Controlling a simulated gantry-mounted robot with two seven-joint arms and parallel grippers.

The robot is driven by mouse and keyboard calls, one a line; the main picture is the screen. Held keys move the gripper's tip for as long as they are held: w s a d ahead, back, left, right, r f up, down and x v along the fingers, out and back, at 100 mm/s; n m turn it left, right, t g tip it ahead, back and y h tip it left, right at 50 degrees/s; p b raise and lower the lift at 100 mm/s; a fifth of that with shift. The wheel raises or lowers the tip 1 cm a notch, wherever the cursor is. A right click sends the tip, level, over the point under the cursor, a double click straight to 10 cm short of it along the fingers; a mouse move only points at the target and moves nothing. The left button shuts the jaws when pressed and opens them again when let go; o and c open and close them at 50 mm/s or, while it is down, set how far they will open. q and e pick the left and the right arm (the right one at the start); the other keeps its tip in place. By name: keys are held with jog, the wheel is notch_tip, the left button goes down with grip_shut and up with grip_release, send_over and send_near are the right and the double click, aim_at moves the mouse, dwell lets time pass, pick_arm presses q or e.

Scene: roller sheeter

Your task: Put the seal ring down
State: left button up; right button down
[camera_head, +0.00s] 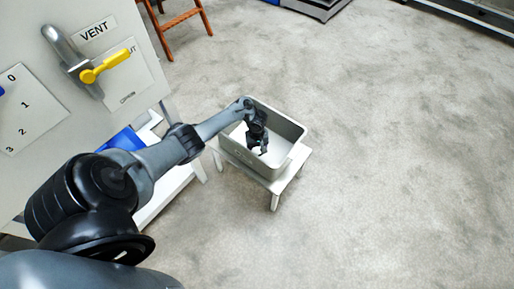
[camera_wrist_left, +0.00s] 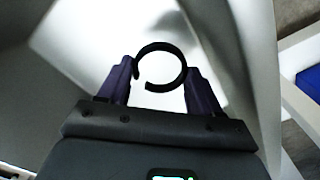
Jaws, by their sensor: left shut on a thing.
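The seal ring (camera_wrist_left: 183,65) is a black ring with a gap at its lower left. It shows between the two fingers of my left gripper (camera_wrist_left: 160,82) in the left wrist view, and the gripper is shut on it. In the head view my left gripper (camera_head: 258,146) reaches down inside a grey open bin (camera_head: 290,128) that stands on a small white stool. The ring is too small and dark to make out there. How far the ring is above the bin floor I cannot tell. My right gripper is not in view.
The white stool (camera_head: 274,187) stands on grey carpet. A white panel with a yellow-handled VENT lever (camera_head: 105,66) is at the upper left. A blue bin (camera_head: 122,140) is beside my left arm. A brown wooden stand (camera_head: 183,20) is behind. The floor to the right is clear.

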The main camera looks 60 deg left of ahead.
pick_arm(q)
jog(key=shift+f, duration=0.55)
jog(key=o, duration=1)
jog(key=shift+o, duration=0.2)
